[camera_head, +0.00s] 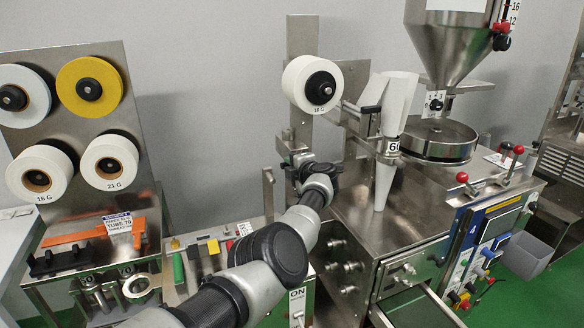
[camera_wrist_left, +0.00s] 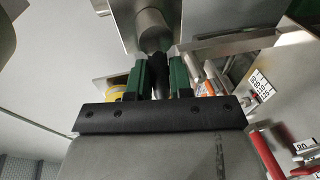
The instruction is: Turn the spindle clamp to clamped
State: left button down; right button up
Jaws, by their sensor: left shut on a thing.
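A white paper roll marked 18 G (camera_head: 297,84) sits on a spindle with a black hub (camera_head: 321,88), in front of an upright metal post (camera_head: 300,125). My left gripper (camera_head: 298,163) is at the lower part of this post, below the roll. In the left wrist view its green fingers (camera_wrist_left: 158,80) are shut on a dark handle (camera_wrist_left: 156,65), which I take to be the spindle clamp. The handle extends from a grey metal cylinder (camera_wrist_left: 156,32). My forearm and the fingers hide most of the clamp, so I cannot read its position. My right gripper is not in view.
A packing machine with a paper forming tube (camera_head: 397,105) and steel hopper (camera_head: 447,45) stands right of my arm. A rack of spare rolls (camera_head: 75,125) stands at the left. A low bench with small blocks (camera_head: 213,247) lies beside my arm.

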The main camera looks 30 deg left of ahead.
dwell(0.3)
pick_arm(q)
jog(key=c, duration=1)
grip_release()
